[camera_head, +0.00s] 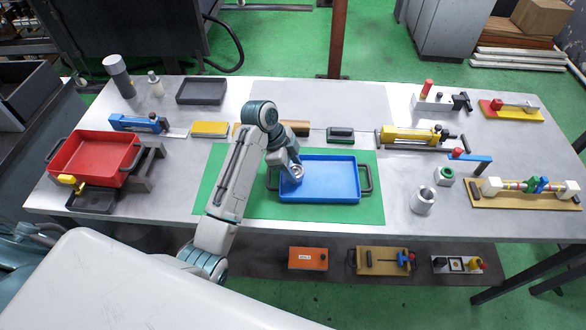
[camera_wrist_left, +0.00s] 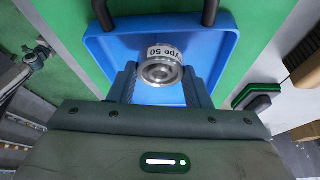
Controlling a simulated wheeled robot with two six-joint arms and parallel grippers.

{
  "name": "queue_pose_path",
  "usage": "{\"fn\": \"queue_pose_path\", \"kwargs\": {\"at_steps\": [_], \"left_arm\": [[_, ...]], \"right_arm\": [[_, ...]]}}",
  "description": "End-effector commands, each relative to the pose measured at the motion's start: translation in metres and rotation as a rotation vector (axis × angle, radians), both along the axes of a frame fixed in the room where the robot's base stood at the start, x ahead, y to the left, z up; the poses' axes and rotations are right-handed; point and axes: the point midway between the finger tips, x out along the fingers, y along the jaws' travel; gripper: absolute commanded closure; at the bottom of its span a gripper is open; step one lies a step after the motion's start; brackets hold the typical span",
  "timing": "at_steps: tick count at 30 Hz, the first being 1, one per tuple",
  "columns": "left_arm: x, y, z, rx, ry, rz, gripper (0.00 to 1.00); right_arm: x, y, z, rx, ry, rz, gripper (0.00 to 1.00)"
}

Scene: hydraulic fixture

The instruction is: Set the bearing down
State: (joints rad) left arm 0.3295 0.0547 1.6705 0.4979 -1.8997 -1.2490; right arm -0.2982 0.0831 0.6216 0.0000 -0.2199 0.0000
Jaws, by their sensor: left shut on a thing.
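My left gripper (camera_head: 291,176) is over the left end of the blue tray (camera_head: 330,186), which lies on the green mat. In the left wrist view my left gripper (camera_wrist_left: 160,90) is shut on the bearing (camera_wrist_left: 160,71), a metal ring with a label reading "ype 50". The bearing (camera_head: 297,171) shows small beside the gripper in the head view. It is above the tray floor, but I cannot tell whether it touches it. The blue tray (camera_wrist_left: 100,48) fills the middle of the wrist view. My right gripper does not show.
The green mat (camera_head: 240,204) surrounds the tray. A red tray (camera_head: 98,157) stands at the left. A yellow cylinder fixture (camera_head: 408,134) and a metal cup (camera_head: 423,201) stand to the right. A green-topped block (camera_head: 341,135) lies behind the blue tray. The tray's right part is empty.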

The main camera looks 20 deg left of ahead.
Motion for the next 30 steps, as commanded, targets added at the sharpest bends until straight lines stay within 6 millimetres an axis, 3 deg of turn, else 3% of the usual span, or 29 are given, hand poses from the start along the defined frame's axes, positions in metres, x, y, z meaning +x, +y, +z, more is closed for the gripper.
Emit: {"fn": "queue_pose_path", "kwargs": {"at_steps": [1, 6, 15, 16, 19, 30], "left_arm": [[-0.001, 0.000, -0.004, -0.001, 0.004, -0.001, 0.81], [-0.001, 0.000, -0.018, 0.000, -0.001, 0.000, 0.81], [-0.001, 0.000, -0.021, 0.000, 0.000, 0.000, 0.81], [-0.001, 0.000, -0.021, 0.000, 0.000, -0.001, 0.52], [-0.001, 0.000, -0.021, 0.000, 0.000, -0.001, 0.34], [0.000, 0.002, -0.016, 0.000, -0.003, 0.000, 0.34]], "right_arm": [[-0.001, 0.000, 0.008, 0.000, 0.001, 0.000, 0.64], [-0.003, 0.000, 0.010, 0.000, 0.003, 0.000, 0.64], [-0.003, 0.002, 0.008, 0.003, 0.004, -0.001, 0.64], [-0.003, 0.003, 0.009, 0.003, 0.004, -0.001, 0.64], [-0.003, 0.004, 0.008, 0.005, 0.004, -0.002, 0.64], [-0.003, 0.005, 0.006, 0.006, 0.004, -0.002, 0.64]]}}
